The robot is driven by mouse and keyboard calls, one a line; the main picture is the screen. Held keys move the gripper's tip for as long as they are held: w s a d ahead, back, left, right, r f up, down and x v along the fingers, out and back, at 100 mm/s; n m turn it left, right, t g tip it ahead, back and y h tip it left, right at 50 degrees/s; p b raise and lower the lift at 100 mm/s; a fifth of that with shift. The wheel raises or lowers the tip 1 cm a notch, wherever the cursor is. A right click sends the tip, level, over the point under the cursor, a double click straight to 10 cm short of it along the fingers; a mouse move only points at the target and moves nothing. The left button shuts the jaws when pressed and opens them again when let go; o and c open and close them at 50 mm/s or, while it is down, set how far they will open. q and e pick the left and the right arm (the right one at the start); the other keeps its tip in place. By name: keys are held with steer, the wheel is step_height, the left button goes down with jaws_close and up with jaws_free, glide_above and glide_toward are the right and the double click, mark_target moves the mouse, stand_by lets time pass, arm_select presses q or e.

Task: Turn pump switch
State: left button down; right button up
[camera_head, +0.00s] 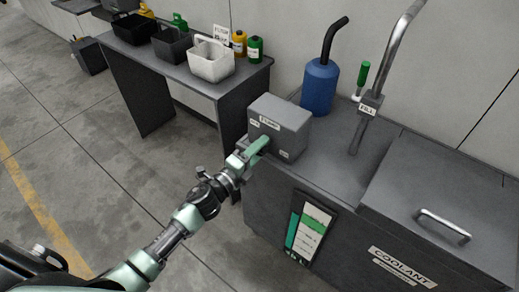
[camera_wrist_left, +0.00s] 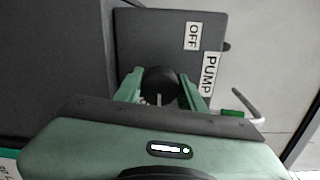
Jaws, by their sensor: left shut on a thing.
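The grey pump box (camera_head: 287,124) stands on the left end of the dark coolant tank's top (camera_head: 338,165). My left gripper (camera_head: 261,147) is at the box's front face in the head view. In the left wrist view, its green fingers (camera_wrist_left: 162,90) are shut on the round black pump switch (camera_wrist_left: 160,82), one on each side. The "PUMP" label (camera_wrist_left: 209,74) and the "OFF" label (camera_wrist_left: 192,36) show on the box face beside the switch. The switch is hidden by the gripper in the head view. I cannot tell the switch's turned position. My right gripper is not in view.
A tank lid with a handle (camera_head: 443,226) is at right. A table with bins (camera_head: 211,61) and bottles is behind left.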

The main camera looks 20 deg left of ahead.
arm_select(q)
steer(key=shift+f+m, duration=0.1)
steer(key=shift+m, duration=0.2)
steer(key=c, duration=0.9)
jaws_free()
steer(key=shift+o, duration=0.2)
steer(key=v, duration=0.8)
steer(key=shift+b, duration=0.45)
